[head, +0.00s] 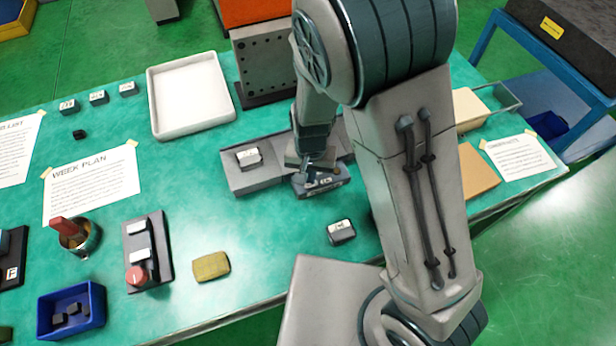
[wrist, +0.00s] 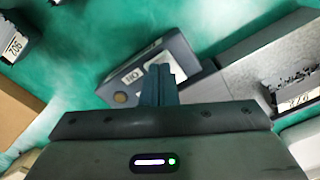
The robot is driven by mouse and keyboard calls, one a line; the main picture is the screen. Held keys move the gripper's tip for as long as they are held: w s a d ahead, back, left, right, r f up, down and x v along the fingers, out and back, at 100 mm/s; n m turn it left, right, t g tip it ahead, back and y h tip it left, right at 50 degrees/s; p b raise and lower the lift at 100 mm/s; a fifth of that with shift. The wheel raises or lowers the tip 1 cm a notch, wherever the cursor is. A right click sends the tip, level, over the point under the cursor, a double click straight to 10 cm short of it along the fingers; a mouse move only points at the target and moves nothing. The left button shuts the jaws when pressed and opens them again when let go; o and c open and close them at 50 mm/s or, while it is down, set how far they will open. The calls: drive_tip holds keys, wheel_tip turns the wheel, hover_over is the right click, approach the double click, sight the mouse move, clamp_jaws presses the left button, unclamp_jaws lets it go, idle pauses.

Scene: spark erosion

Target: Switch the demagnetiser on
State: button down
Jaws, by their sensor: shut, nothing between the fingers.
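The demagnetiser looks to be the dark blue-grey box (head: 322,186) on the green table, just in front of a long grey plate; it also shows in the wrist view (wrist: 186,56). Its top face has pale label patches, one with lettering, and a small round brownish spot near one end. My gripper (head: 306,168) is shut and empty, pointing down at the box. In the wrist view its closed fingertips (wrist: 160,72) overlap the box's labelled face and hide part of it. I cannot tell whether they touch it or which way any switch is set.
A labelled grey block (head: 249,159) sits on the grey plate (head: 262,180); another (head: 341,232) stands on the table nearer me. A white tray (head: 190,97) lies behind left. A red-knobbed device (head: 137,275) and a tan pad (head: 211,266) lie front left.

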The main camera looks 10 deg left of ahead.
drive_tip(key=shift+f+b, duration=0.35)
drive_tip(key=shift+f, duration=0.15)
drive_tip(key=shift+r, duration=0.1)
drive_tip(key=shift+r+p, duration=3.05)
drive_tip(key=shift+r, duration=0.4)
